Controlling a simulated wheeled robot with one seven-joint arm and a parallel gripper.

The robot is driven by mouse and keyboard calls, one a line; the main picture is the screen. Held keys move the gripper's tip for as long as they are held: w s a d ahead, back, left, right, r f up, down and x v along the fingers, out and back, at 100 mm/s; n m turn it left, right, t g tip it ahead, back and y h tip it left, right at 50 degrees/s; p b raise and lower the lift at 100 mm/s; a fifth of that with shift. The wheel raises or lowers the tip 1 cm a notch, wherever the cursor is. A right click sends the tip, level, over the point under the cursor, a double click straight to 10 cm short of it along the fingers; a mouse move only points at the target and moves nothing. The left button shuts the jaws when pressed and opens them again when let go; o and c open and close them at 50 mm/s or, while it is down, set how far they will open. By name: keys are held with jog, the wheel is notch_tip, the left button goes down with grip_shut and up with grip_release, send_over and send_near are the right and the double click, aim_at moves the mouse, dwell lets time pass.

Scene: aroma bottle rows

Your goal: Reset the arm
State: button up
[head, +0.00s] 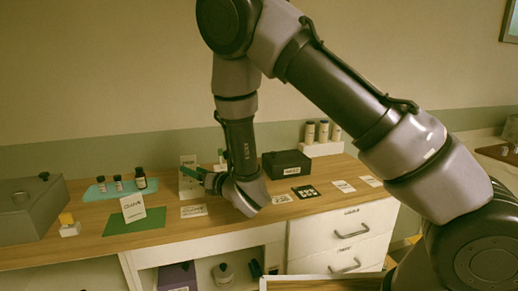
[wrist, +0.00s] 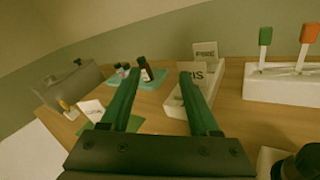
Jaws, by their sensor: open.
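My gripper (head: 205,166) hangs above the wooden counter (head: 170,238), with its green fingers pointing left. In the wrist view my gripper (wrist: 158,76) has its two fingers spread well apart, with no object held between them. A white card-bearing holder (head: 189,188) stands close beyond the fingers; in the wrist view a white tray with cards (wrist: 174,107) shows just behind the right finger. Whether the fingers touch it I cannot tell. My arm reaches across the right half of the head view and hides part of the counter.
Small dark bottles (head: 140,178) stand on a teal mat (head: 96,194). A card (head: 133,207) stands on a green mat (head: 118,226). A grey box (head: 28,212) is at left. A black box (head: 286,165) and white bottle rack (head: 322,149) are at the back. Flat cards lie in front.

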jog(key=w+d+r+m+t+h, duration=0.2)
jog(key=w+d+r+m+h, duration=0.4)
jog(key=w+d+r+m, duration=0.6)
jog(key=s+d+r+m+g+h, duration=0.1)
jog(key=d+r+m, duration=0.1)
jog(key=d+m, duration=0.4)
jog(key=s+d+r+m+h, duration=0.1)
jog(key=d+r+m+h, duration=0.15)
jog(key=d+m, duration=0.4)
jog(key=s+d+r+m+g+h, duration=0.15)
jog(key=s+d+r+m, duration=0.25)
jog(key=s+d+m, duration=0.4)
jog(key=s+d+r+m+g, duration=0.2)
jog(key=s+d+r+m, duration=0.2)
jog(key=s+d+m, duration=0.4)
jog(key=s+d+m+g, duration=0.2)
jog(key=s+m, duration=0.3)
jog(key=s, duration=0.5)
jog(key=shift+s+d+r, duration=0.25)
jog(key=shift+d, duration=0.5)
